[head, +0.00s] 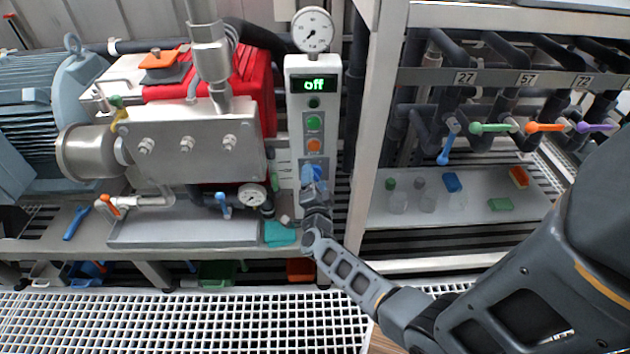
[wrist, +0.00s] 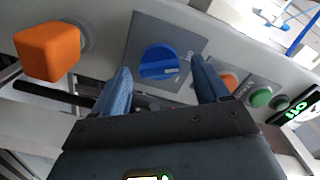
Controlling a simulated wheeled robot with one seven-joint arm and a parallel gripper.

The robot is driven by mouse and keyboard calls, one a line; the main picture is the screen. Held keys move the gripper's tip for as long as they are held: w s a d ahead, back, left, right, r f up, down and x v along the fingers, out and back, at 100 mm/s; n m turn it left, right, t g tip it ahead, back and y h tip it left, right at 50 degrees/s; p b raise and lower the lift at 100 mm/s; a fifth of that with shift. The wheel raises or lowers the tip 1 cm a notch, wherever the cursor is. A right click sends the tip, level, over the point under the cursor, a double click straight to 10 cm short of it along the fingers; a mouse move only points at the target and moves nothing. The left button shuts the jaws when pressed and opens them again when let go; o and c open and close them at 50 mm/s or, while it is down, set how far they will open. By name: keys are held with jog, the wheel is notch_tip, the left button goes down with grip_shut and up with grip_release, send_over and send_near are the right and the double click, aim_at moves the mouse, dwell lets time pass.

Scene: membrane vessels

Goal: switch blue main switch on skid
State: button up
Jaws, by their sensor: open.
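The blue main switch (wrist: 158,62) is a round rotary knob on a grey square plate on the skid's control column (head: 297,130). In the wrist view it lies just beyond and between the fingertips of my gripper (wrist: 160,82). My gripper is open, and no contact with the knob shows. In the head view my gripper (head: 313,182) is at the lower part of the column and covers much of the switch. The display (head: 314,85) on the column reads "off" in green.
Green (head: 314,123) and orange (head: 314,146) buttons sit above the switch. An orange block-shaped part (wrist: 46,52) is left of the switch in the wrist view. A gauge (head: 312,30) tops the column. A shelf post (head: 372,120) stands close right.

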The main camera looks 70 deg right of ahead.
jog(key=v, duration=0.7)
jog(key=shift+s+a+p, duration=0.15)
jog(key=shift+a+p, duration=0.1)
jog(key=shift+p, duration=0.1)
jog(key=s+a+r+n+t+y, duration=0.3)
jog(key=a+r+n, duration=0.15)
jog(key=a, duration=0.25)
jog(key=s+a+r+n+t+y, duration=0.3)
jog(key=a+n, duration=0.3)
jog(key=a, duration=0.1)
jog(key=s+a+r+n+t+y, duration=0.3)
jog(key=a+n, duration=0.2)
jog(key=a, duration=0.2)
jog(key=s+a+r+n+g+y, duration=0.1)
jog(key=s+a+r+n+y, duration=0.6)
jog(key=s+a+r+n, duration=0.3)
notch_tip(320, 180, up, 5)
jog(key=shift+a+f+y, duration=0.2)
jog(key=shift+a+y, duration=0.1)
jog(key=shift+a, duration=0.05)
